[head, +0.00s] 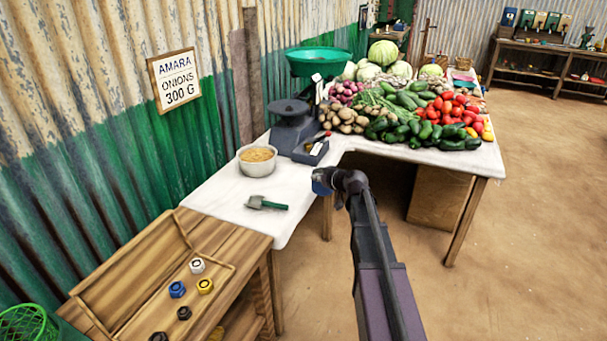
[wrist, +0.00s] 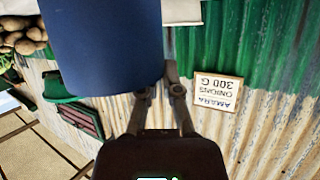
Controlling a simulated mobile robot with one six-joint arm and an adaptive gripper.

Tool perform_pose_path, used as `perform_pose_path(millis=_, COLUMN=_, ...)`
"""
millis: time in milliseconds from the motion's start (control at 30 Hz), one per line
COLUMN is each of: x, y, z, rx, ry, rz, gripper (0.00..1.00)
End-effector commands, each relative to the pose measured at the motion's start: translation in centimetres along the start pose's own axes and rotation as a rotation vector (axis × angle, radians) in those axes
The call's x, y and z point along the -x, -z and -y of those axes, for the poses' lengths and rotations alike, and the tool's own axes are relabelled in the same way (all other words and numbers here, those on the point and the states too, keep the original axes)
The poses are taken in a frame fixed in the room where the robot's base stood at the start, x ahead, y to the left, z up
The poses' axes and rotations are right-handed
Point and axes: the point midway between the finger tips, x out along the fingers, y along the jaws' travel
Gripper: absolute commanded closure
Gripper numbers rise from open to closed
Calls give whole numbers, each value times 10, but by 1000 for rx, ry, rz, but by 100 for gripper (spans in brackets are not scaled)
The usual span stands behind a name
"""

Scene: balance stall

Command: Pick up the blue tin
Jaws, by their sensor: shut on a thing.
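The blue tin shows large in the wrist view (wrist: 100,45) and as a small blue patch in the head view (head: 319,187), mostly hidden there by my gripper (head: 335,178). My gripper is shut on the tin and holds it in the air, just off the front right edge of the white counter (head: 228,205). In the wrist view the fingers (wrist: 158,90) come up against the tin's lower right part. The far side of the tin is hidden.
A cream bowl (head: 258,168), a green-handled tool (head: 266,203) and a scale (head: 292,125) stand on the counter. Vegetables (head: 415,105) heap its far end. A wooden tray (head: 218,262) at lower left holds several small weights. Open floor (head: 520,230) lies to the right.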

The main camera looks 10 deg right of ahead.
Motion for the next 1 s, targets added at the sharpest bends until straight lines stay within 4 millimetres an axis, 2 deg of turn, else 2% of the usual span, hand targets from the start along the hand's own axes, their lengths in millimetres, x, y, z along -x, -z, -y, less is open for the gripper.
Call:
perform_pose_path(millis=100, x=11, y=-3, z=-4, rx=1, ry=0, rz=0, gripper=100)
perform_pose_path(millis=267, x=17, y=-5, z=-7, rx=1, ry=0, rz=1, gripper=100)
perform_pose_path(millis=1000, x=17, y=-5, z=-7, rx=1, ry=0, rz=0, gripper=100)
